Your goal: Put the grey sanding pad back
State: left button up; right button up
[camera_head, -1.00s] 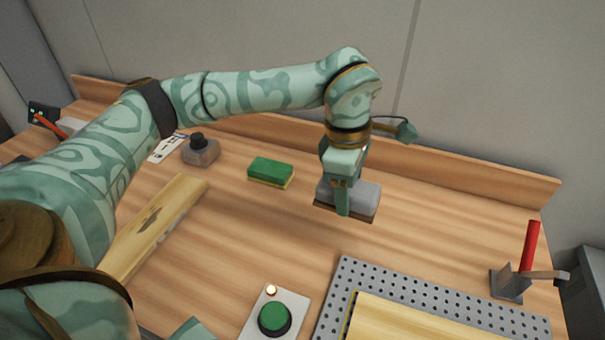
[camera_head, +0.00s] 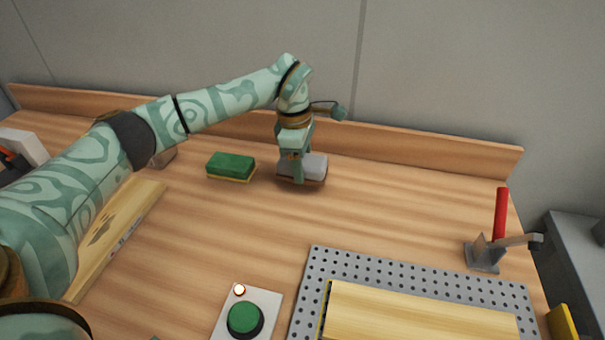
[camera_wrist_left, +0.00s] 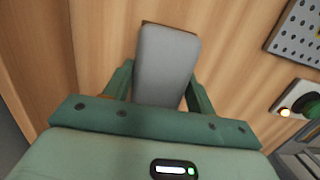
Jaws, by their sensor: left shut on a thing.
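The grey sanding pad (camera_head: 316,167) is a grey block with a brown underside, to the right of the green and yellow sponge near the back of the bench. My left gripper (camera_head: 297,177) is shut on it, with one finger across its near side. In the left wrist view the pad (camera_wrist_left: 167,62) sits between the two fingers (camera_wrist_left: 160,85). It is at or just above the wood; I cannot tell if it touches. My right gripper is not in view.
The sponge (camera_head: 231,166) lies close left of the pad. A long wooden piece (camera_head: 118,235) lies at left. In front are a green button box (camera_head: 246,318), a perforated plate (camera_head: 312,285) with a board (camera_head: 420,315), and a red-handled clamp (camera_head: 485,255). The wood right of the pad is clear.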

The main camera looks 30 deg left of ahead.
pick_arm(q)
notch_tip(320, 180, down, 4)
jog(key=shift+w+r+b, duration=0.1)
jog(key=shift+r+b, duration=0.05)
jog(key=shift+b, duration=0.4)
jog(key=shift+r, duration=0.15)
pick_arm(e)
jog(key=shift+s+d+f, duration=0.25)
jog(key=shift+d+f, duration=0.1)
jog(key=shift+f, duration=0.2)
pick_arm(q)
jog(key=o, duration=1)
jog(key=shift+c, duration=0.2)
jog(key=r+p, duration=0.1)
jog(key=r, duration=0.2)
jog(key=a+r+p, duration=0.1)
jog(key=r, duration=0.3)
jog(key=r+p, duration=0.1)
jog(key=r, duration=0.3)
jog(key=shift+s+a, duration=0.15)
jog(key=shift+s, duration=0.05)
jog(key=shift+a+r, duration=0.1)
jog(key=shift+r, duration=0.4)
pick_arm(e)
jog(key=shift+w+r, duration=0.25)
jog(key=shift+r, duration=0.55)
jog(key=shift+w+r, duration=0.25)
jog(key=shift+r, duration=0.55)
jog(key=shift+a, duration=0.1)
